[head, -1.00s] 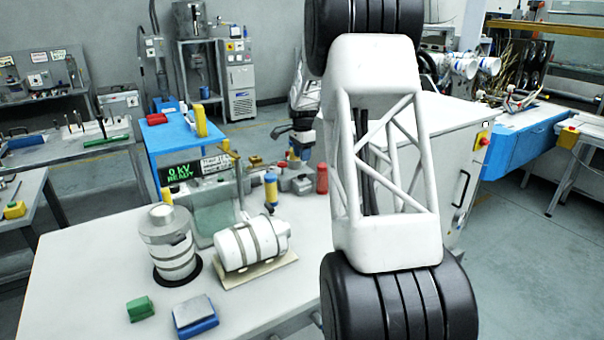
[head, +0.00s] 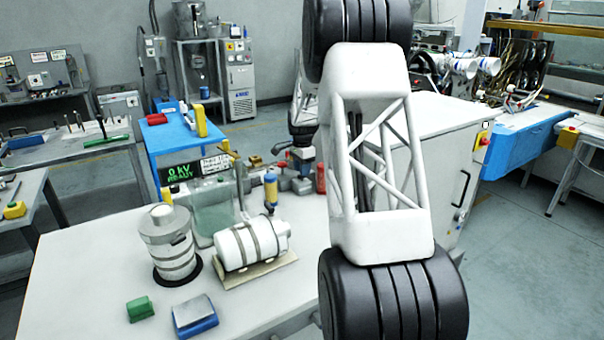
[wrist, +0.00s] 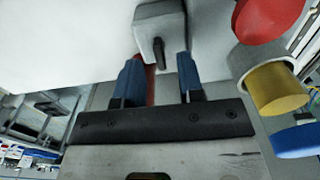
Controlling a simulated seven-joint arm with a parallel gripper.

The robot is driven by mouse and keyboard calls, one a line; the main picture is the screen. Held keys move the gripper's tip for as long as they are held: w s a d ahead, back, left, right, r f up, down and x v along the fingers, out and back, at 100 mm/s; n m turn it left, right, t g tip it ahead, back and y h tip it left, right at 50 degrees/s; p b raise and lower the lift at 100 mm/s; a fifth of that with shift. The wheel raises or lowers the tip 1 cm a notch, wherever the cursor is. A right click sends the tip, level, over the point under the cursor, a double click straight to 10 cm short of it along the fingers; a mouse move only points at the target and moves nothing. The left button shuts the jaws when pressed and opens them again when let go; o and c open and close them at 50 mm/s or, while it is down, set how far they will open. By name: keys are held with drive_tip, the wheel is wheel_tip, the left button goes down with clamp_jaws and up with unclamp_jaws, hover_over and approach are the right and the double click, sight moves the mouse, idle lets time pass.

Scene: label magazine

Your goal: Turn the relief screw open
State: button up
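In the wrist view a grey block (wrist: 165,22) has a dark, narrow piece (wrist: 159,56) on its near face, which looks like the relief screw. My gripper (wrist: 157,62) is open, its two blue fingers apart on either side of this dark piece. I cannot tell whether either finger touches it. A red strip shows between the fingers, near the left one. In the head view my gripper (head: 303,160) is low over the grey and red fittings behind the white cylinder; its fingertips and the screw are too small or hidden to make out there.
A yellow and blue upright part (head: 271,190) stands left of my gripper, and a red part (head: 320,178) is close at its right. A strapped white cylinder (head: 252,244) lies on a cradle in front. An upright canister (head: 170,245) stands left.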

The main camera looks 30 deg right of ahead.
drive_tip(key=shift+f, duration=0.95)
drive_tip(key=shift+c, duration=0.3)
clamp_jaws()
